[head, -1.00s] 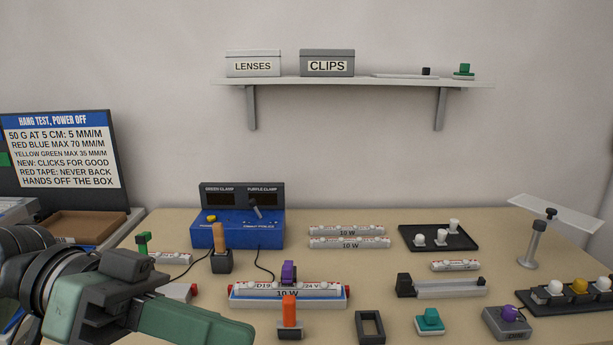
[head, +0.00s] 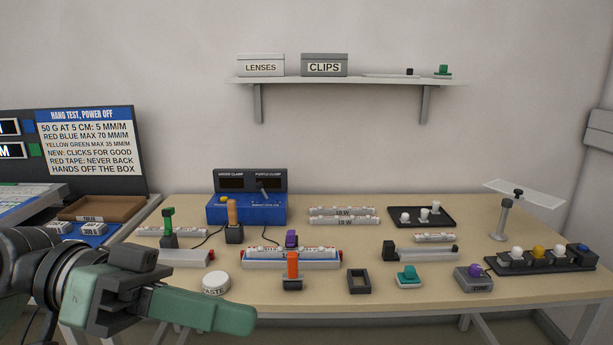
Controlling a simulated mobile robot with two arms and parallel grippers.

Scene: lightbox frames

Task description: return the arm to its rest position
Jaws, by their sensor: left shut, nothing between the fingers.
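My left gripper (head: 200,308) comes in from the lower left of the head view, with green fingers pressed together and pointing right. It is shut with nothing visible in it. It shows in front of the left front part of the bench, below a round white lidded pot (head: 216,284). My right gripper is not in view.
A brown tray (head: 100,208) lies left. A wall shelf (head: 345,80) is above.

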